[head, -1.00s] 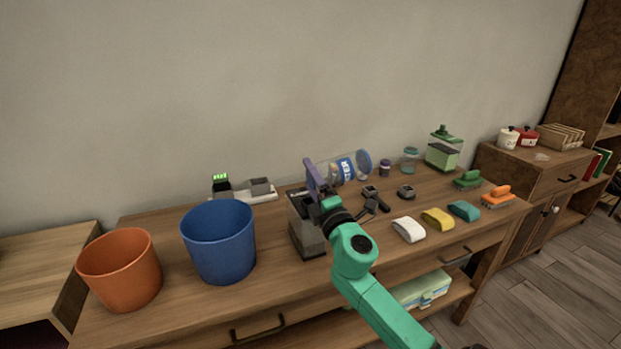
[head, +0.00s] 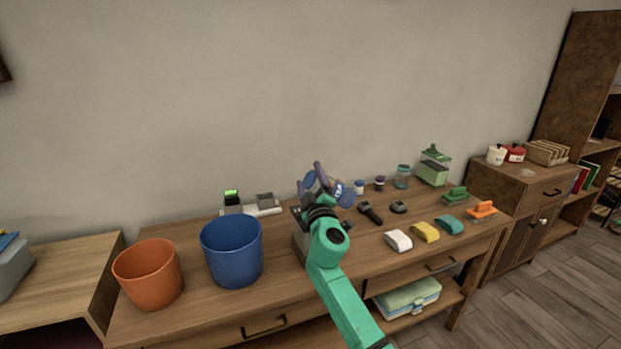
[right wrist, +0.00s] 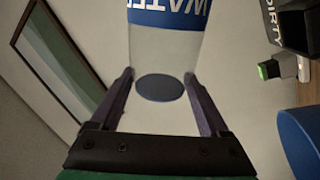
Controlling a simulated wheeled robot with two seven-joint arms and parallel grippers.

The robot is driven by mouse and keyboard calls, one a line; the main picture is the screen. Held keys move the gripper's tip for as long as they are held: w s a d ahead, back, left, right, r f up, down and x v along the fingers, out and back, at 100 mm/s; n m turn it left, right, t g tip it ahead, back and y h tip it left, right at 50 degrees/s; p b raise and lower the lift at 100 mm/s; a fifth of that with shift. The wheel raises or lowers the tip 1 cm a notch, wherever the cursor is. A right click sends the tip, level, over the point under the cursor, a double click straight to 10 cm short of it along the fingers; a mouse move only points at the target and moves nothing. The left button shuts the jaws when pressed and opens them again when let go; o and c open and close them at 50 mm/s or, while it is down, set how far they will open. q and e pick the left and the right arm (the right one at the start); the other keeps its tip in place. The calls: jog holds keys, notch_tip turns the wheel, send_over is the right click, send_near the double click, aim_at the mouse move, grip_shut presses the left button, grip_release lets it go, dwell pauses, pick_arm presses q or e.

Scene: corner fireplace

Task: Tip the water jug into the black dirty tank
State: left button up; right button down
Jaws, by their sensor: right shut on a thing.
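My right gripper (head: 318,190) is shut on the clear water jug (head: 338,189), which has a blue label. It holds the jug tilted above the dirty tank (head: 299,246); the gripper and wrist hide much of the jug. In the right wrist view the jug (right wrist: 170,50) sits between the two fingers (right wrist: 160,105), with its lettering at the top and a dark blue disc below. The tank, a grey box with a dark top, is largely behind my arm. A black part lettered DIRTY (right wrist: 275,18) shows at the top right there. My left gripper is out of view.
A blue bin (head: 232,252) and an orange bin (head: 149,274) stand left of the tank. A white device (head: 262,209) is behind. Several sponges and brushes, such as the yellow one (head: 425,232), lie to the right, with small jars behind.

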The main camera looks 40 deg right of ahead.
jog(key=r+m+g+p, duration=0.1)
jog(key=r+m+p, duration=0.2)
jog(key=r+m+g+p, duration=0.1)
jog(key=r+m+p, duration=0.2)
jog(key=m+p, duration=0.1)
jog(key=r+m+g+h+p, duration=0.1)
jog(key=r+m+p, duration=0.2)
jog(key=p, duration=0.1)
jog(key=shift+s+a+r+m, duration=0.1)
jog(key=shift+a+r+m, duration=0.15)
jog(key=shift+a+m, duration=0.05)
jog(key=shift+r+m+p, duration=0.2)
jog(key=shift+m+p, duration=0.25)
jog(key=shift+m, duration=0.15)
jog(key=shift+f, duration=0.15)
